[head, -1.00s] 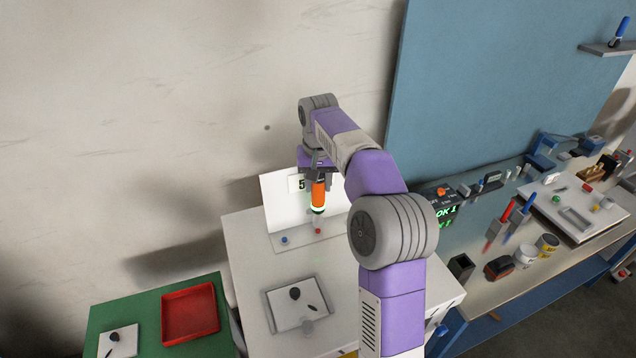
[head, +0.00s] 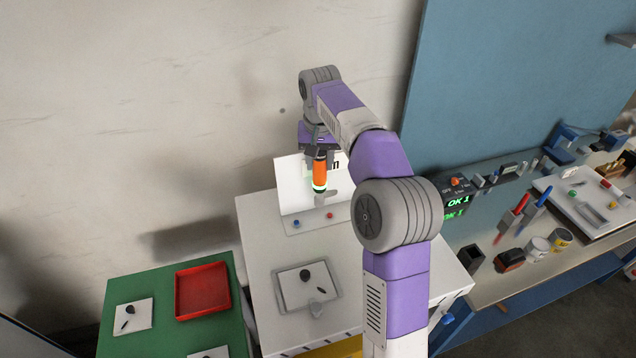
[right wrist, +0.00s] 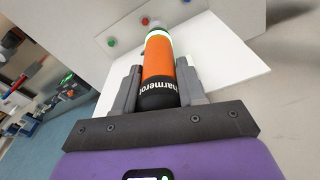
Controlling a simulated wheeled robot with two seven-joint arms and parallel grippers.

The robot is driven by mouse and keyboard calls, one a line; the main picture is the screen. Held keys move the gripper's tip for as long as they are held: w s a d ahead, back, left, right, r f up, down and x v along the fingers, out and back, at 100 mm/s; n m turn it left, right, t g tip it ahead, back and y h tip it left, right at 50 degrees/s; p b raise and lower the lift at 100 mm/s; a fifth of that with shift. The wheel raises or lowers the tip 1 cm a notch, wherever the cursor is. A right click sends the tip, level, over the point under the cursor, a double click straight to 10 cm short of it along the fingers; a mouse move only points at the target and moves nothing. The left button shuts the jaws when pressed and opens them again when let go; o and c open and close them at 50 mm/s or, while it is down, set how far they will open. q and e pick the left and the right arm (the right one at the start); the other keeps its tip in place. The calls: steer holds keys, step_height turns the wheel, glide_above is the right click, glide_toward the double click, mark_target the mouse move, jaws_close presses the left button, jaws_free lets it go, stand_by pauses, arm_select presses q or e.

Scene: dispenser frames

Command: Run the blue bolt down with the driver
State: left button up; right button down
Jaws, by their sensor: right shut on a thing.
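My right gripper (head: 319,156) is shut on the orange and black driver (head: 319,172), which hangs upright, tip down, with a glowing green ring near its lower end. The driver also fills the middle of the right wrist view (right wrist: 158,68), between the two grey fingers. The blue bolt (head: 296,223) stands on the pale plate (head: 308,228), below and left of the driver's tip. The tip looks apart from the blue bolt. In the right wrist view the blue bolt (right wrist: 186,1) is cut by the top edge. My left gripper is out of view.
A red bolt (head: 330,215) stands right of the blue one; a green bolt (right wrist: 111,42) shows in the wrist view. A white board (head: 290,185) rises behind the plate. A grey tray (head: 281,300) lies in front. A display (head: 458,202) reads OK 1.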

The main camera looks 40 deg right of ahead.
steer(key=w+a+r, duration=0.2)
steer(key=a+r, duration=0.1)
steer(key=a, duration=0.3)
steer(key=shift+a, duration=0.3)
step_height(320, 180, down, 7)
steer(key=b, duration=0.5)
steer(key=shift+f, duration=0.2)
steer(key=shift+p, duration=0.6)
stand_by(1.6)
